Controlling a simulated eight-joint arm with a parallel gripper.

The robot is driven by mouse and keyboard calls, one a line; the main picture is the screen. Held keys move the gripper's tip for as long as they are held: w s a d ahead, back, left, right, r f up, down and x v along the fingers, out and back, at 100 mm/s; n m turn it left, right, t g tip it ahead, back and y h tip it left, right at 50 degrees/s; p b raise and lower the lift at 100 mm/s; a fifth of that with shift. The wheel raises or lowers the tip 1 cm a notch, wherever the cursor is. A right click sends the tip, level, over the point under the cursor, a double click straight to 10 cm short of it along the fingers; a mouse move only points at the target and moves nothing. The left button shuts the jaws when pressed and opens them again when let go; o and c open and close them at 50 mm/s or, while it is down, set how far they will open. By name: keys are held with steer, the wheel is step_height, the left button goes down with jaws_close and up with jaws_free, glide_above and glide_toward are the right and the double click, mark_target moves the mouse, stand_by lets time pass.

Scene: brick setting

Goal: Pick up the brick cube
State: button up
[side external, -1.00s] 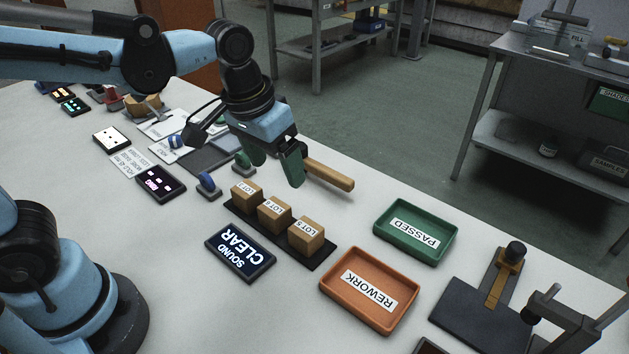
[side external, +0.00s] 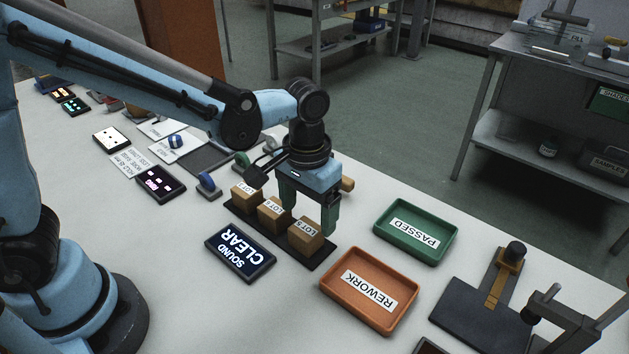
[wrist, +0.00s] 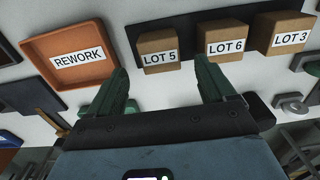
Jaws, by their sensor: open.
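Three tan cubes stand in a row on a dark strip (side external: 318,262), with white labels reading LOT 3 (side external: 243,199), LOT 6 (side external: 272,220) and LOT 5 (side external: 303,243). My gripper (side external: 310,216) is open and empty, pointing down just behind the LOT 6 and LOT 5 cubes. In the wrist view my green fingers (wrist: 163,68) are spread, and the LOT 5 cube (wrist: 157,43) shows ahead, between their tips. The LOT 6 cube (wrist: 226,40) is ahead of the right finger, and the LOT 3 cube (wrist: 284,32) farther right. I see no contact.
An orange REWORK tray (side external: 337,287) and a green PASSED tray (side external: 386,235) are empty, right of the strip. A SOUND CLEAR display (side external: 224,241) lies in front. A wooden handle (side external: 347,184) is partly hidden behind my gripper. A dark fixture (side external: 469,318) stands at right.

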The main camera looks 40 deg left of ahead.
mark_target(306, 228)
steer(key=shift+s+f, duration=0.15)
steer(key=shift+f, duration=1.3)
steer(key=shift+s+f, duration=0.15)
steer(key=shift+f, duration=1.25)
steer(key=c, duration=1.1)
steer(key=shift+r, duration=0.1)
